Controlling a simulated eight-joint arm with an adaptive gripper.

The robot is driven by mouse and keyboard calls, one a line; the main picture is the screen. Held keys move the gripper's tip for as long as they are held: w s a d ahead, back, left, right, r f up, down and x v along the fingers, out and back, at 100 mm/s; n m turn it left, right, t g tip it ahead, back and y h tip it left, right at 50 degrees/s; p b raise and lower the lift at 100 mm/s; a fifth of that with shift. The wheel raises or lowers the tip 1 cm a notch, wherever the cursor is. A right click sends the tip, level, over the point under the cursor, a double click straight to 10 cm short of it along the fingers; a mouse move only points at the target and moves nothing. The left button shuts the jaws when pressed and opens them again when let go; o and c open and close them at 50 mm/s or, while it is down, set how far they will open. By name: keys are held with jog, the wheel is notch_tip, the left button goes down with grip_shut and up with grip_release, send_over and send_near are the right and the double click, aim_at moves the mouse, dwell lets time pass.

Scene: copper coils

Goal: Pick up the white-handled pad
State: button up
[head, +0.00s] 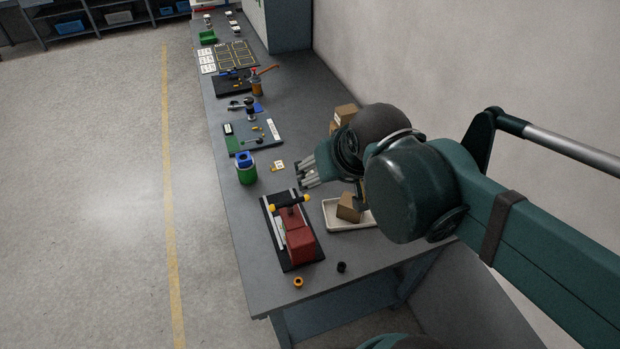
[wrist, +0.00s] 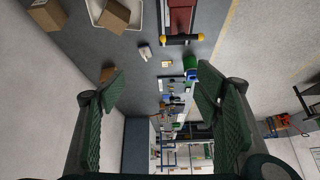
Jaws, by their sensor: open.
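In the wrist view a small pale object (wrist: 145,52) lies on the grey bench. It may be the white-handled pad, but it is too small to be sure. Beside it lies a small white-and-yellow piece (wrist: 167,63), which also shows in the head view (head: 278,166). My gripper (head: 307,176) is over the bench, in front of the wall side. In the wrist view its green padded fingers (wrist: 162,88) are wide apart with nothing between them. In the head view the gripper hides the bench spot where the pale object would be.
A red vise (head: 298,240) on a black plate and a white tray (head: 350,226) with a cardboard box (head: 347,207) stand at the near end. A green can (head: 246,172) stands near the bench's left edge. More boxes (head: 345,113) stand behind my gripper.

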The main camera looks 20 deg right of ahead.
jog(key=w+d+f+m+g+b, duration=0.1)
jog(key=w+m, duration=0.1)
jog(key=w, duration=0.3)
jog(key=w+d+f+m+b, duration=0.1)
jog(key=w+f+m, duration=0.1)
jog(key=w, duration=0.3)
jog(key=m+g+h+b, duration=0.3)
jog(key=m+g+b, duration=0.2)
jog(key=m, duration=0.6)
send_over(309, 173)
jog(key=s+a, duration=0.2)
jog(key=a, duration=0.1)
jog(key=f, duration=2.7)
jog(key=shift+w+d+f, duration=0.15)
jog(key=shift+d+f, duration=0.1)
jog(key=shift+f, duration=0.05)
jog(key=shift+f, duration=0.1)
jog(key=shift+b+x, duration=0.3)
jog(key=shift+x, duration=0.9)
jog(key=shift+f, duration=0.15)
jog(key=shift+x, duration=2.45)
